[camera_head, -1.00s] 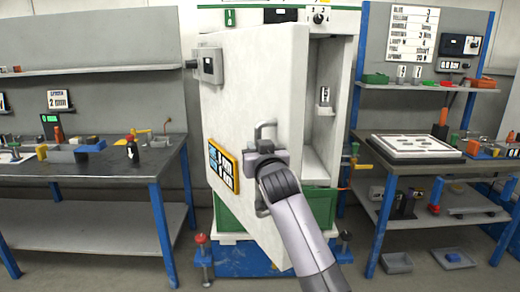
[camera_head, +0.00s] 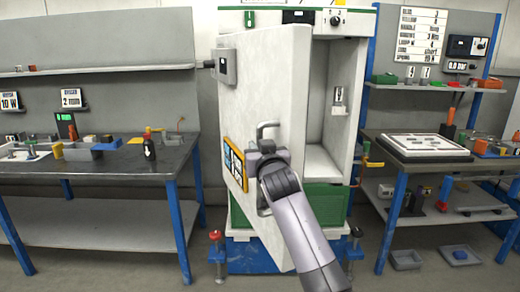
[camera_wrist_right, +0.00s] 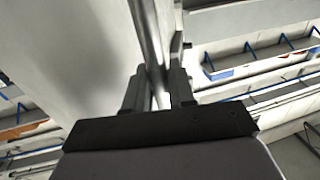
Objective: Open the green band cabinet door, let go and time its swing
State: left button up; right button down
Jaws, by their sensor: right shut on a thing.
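The white cabinet door (camera_head: 262,100) stands partly open in the head view, hinged on its left, with the cabinet's interior (camera_head: 325,110) showing to its right. A green band (camera_head: 320,203) runs across the lower cabinet. The fingertips are partly hidden in the head view. My left gripper is not in view.
A left workbench (camera_head: 120,165) holds small tools and blocks. Open floor lies in front of the left bench.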

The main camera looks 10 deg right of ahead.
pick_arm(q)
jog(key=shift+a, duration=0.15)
pick_arm(e)
jog(key=shift+a, duration=0.2)
jog(key=c, duration=1.1)
grip_release()
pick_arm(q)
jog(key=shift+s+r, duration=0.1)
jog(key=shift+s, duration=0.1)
pick_arm(e)
jog(key=shift+s+d, duration=0.1)
jog(key=shift+s, duration=0.05)
